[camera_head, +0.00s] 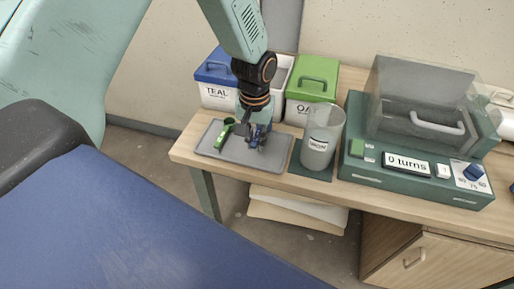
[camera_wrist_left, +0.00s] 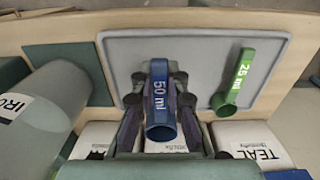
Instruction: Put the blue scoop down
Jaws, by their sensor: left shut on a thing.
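My left gripper (camera_head: 256,140) points down over the right part of the grey tray (camera_head: 217,168). It is shut on the blue scoop (camera_head: 262,131), which is mostly hidden by the fingers in the head view. In the left wrist view the blue scoop (camera_wrist_left: 159,95), marked 50 ml, lies between the fingers of the left gripper (camera_wrist_left: 158,88), with its handle over the tray (camera_wrist_left: 205,60). I cannot tell whether the scoop touches the tray. My right gripper is not in view.
A green 25 ml scoop (camera_head: 223,134) lies on the tray's left part. A clear jar (camera_head: 321,140) stands right of the tray. Behind are a blue-lidded TEAL bucket (camera_head: 215,92), an open white bucket and a green-lidded bucket (camera_head: 311,85). A green machine (camera_head: 415,150) stands at right.

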